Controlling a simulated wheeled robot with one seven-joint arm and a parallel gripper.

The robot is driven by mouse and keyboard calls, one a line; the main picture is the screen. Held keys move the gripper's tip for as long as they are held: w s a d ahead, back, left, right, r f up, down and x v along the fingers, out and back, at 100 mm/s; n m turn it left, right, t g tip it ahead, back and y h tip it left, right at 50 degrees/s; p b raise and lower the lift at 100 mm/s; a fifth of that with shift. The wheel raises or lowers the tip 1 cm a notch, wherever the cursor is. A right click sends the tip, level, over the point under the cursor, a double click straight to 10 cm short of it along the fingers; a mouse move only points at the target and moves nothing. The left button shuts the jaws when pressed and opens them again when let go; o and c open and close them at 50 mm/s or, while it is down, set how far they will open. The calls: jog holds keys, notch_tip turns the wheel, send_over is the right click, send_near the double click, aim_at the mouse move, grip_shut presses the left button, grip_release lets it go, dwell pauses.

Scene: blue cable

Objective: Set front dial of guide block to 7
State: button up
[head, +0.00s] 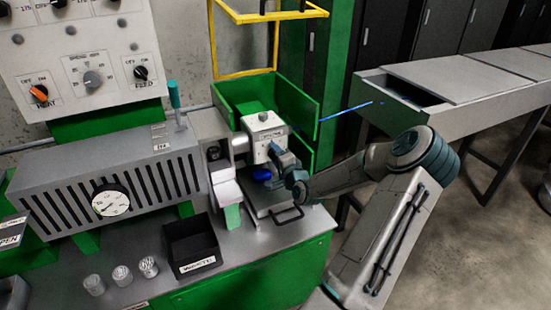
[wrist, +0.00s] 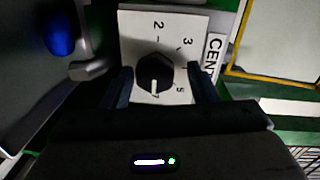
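The guide block (head: 263,123) is a pale block above the machine bench, with my gripper (head: 283,165) close in front of it and partly covering it. In the wrist view its front dial is a black knob (wrist: 155,70) on a white plate (wrist: 138,22) with numerals, of which 2, 3 and 5 are readable. A white mark lies at the knob's lower edge in this view; I cannot tell whether it is the pointer or a numeral. My gripper, also in the wrist view (wrist: 162,76), is open, one finger on each side of the knob, with visible gaps.
A blue rounded part (head: 261,174) sits just below the block. A blue cable (head: 345,110) runs to a grey trough (head: 440,115) at right. A green open box (head: 255,90) stands behind.

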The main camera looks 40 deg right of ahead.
jog(key=shift+f, duration=0.1)
jog(key=v, duration=1.4)
jog(key=w+a+f+n+g+y+p, duration=0.1)
jog(key=a+n+g, duration=0.3)
jog(key=a+n, duration=0.15)
jog(key=w+a+f+n+g+y+p, duration=0.1)
jog(key=w+a+f+n+g, duration=0.1)
jog(key=a+n+g, duration=0.3)
jog(key=s+a+r+n+g+y+p, duration=0.1)
jog(key=s+a+r+n, duration=0.3)
jog(key=s+a+r, duration=0.4)
jog(key=s+a+r+n+g+p, duration=0.1)
jog(key=s+a+r+n+g, duration=0.3)
jog(key=s+a+r, duration=0.4)
jog(key=a+r, duration=0.1)
jog(key=a, duration=0.4)
jog(key=shift+a+r+y, duration=0.25)
jog(key=shift+a+y, duration=0.15)
